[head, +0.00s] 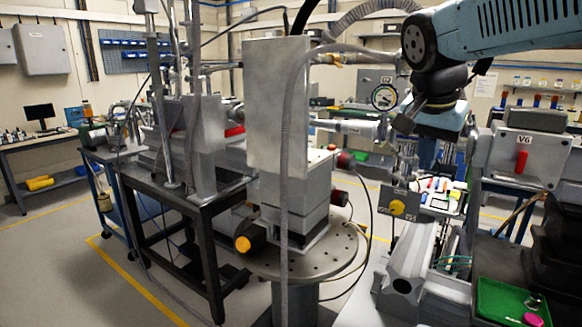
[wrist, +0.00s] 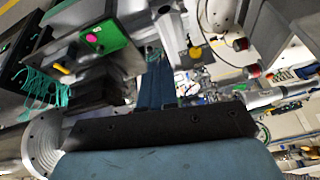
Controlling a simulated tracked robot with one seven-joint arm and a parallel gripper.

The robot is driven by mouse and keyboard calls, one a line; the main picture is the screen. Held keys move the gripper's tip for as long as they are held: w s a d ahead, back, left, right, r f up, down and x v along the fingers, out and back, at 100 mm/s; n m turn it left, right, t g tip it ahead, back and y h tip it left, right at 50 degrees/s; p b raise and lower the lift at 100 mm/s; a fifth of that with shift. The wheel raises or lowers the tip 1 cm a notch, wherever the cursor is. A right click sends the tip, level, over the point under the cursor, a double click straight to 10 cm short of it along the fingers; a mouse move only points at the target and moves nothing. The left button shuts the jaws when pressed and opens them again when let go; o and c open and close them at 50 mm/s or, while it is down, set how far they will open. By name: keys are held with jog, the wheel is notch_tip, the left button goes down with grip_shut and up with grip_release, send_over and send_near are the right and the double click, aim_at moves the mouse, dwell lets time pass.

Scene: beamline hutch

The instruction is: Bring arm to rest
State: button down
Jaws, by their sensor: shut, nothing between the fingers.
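My arm (head: 520,30) reaches in from the upper right of the head view and bends down at a dark wrist joint. The teal hand of my gripper (head: 427,154) hangs below that joint, with the fingers small and dark beneath it. In the wrist view my gripper (wrist: 154,58) shows as two dark blue fingers close together beyond the black hand plate. They are shut and empty. My gripper hangs in the air; no contact with anything shows.
A grey box on a column (head: 277,110) stands left of my gripper. A grey V6 unit (head: 522,155) stands close on the right. A green tray (head: 505,303) with a pink disc (head: 533,320) lies at the lower right. A yellow knob (head: 397,208) sits below my gripper.

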jog(key=s+a+f+n+t+y, duration=0.1)
jog(key=s+f+n+y, duration=0.1)
jog(key=s+f+n, duration=0.6)
jog(key=shift+s+f+n+t+y, duration=0.3)
jog(key=shift+f, duration=0.35)
dwell(0.4)
